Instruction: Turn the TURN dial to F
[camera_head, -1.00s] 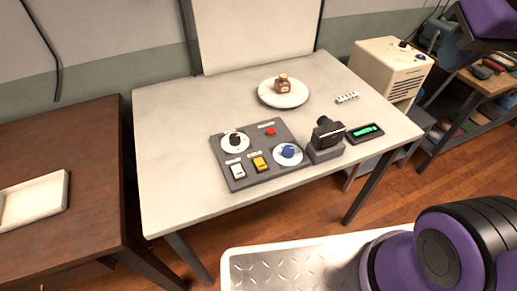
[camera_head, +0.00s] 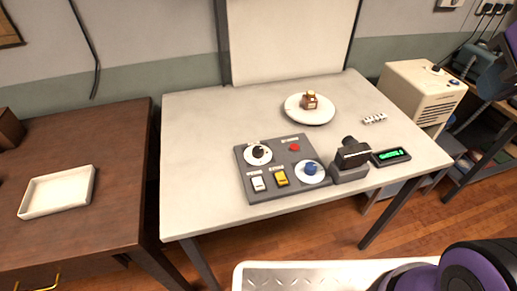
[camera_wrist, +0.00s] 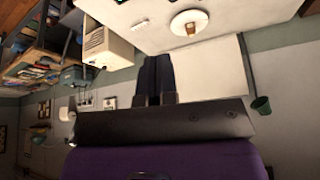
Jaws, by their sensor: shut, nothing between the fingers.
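The labels are too small to read, so I cannot tell which dial is TURN. My gripper (camera_wrist: 153,60) shows in the wrist view with its dark fingers together and empty, away from the panel. It is not visible in the head view.
A black camera-like device (camera_head: 352,158) on a grey base stands right of the panel, beside a small green display (camera_head: 391,156). A white plate (camera_head: 297,116) holds a small brown bottle (camera_head: 309,100). A brown table (camera_head: 90,225) with a white tray (camera_head: 58,192) stands at left.

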